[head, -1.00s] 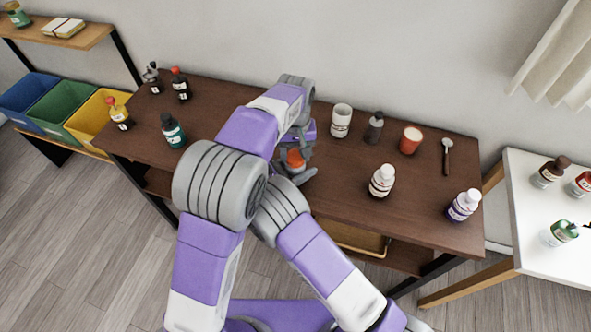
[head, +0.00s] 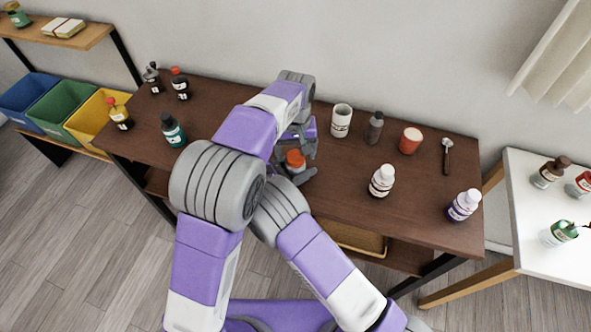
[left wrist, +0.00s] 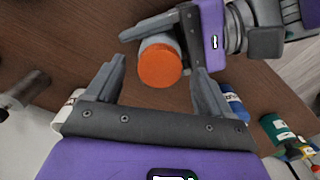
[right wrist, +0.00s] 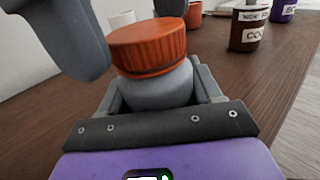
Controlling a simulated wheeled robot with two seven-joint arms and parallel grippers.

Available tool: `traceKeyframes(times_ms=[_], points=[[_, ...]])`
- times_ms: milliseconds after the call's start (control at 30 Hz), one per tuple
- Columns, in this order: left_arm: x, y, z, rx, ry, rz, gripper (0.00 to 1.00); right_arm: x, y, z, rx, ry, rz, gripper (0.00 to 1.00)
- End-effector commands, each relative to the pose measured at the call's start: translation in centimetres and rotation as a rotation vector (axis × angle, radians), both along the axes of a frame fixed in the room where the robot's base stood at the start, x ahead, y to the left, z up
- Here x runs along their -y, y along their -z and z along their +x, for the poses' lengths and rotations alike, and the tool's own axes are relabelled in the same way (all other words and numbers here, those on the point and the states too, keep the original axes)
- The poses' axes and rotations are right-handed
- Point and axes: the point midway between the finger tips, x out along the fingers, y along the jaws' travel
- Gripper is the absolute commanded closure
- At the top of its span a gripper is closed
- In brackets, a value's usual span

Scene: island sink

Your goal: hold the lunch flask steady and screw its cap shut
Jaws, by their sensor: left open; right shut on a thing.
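The lunch flask has a grey body (right wrist: 158,88) and an orange cap (right wrist: 148,45). It stands near the front middle of the brown table; the cap shows in the head view (head: 296,159) and the left wrist view (left wrist: 159,66). The cap sits on top of the body; I cannot tell how tight it is. My right gripper (right wrist: 160,92) is shut on the grey body, below the cap. My left gripper (left wrist: 157,85) is open above the flask, its fingers apart and not touching the cap. My left arm hides part of the flask in the head view.
A white-capped brown bottle (head: 382,180) and a purple bottle (head: 463,205) stand right. A teal bottle (head: 173,131) stands left.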

Motion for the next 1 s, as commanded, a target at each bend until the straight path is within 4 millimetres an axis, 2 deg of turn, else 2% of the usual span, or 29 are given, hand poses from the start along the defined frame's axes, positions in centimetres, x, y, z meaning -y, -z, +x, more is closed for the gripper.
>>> traceKeyframes(times_ms=[300,500,700,967,1000], points=[[0.0,-6.5,0.1,0.006,0.0,-0.004,0.18,0.0,0.0,0.0,0.0,0.0,0.0,1.0],[0.0,-9.8,0.1,0.004,0.0,-0.002,0.18,0.0,0.0,0.0,0.0,0.0,0.0,1.0],[0.0,-11.1,0.0,0.001,0.0,0.0,0.18,0.0,0.0,0.0,-0.001,0.0,-0.001,1.0],[0.0,-11.2,0.0,0.001,0.0,0.0,0.18,0.0,0.0,0.0,0.0,0.0,0.0,1.0],[0.0,-11.2,0.0,0.001,0.0,0.0,0.18,0.0,0.0,0.0,0.0,0.0,0.0,0.33]])
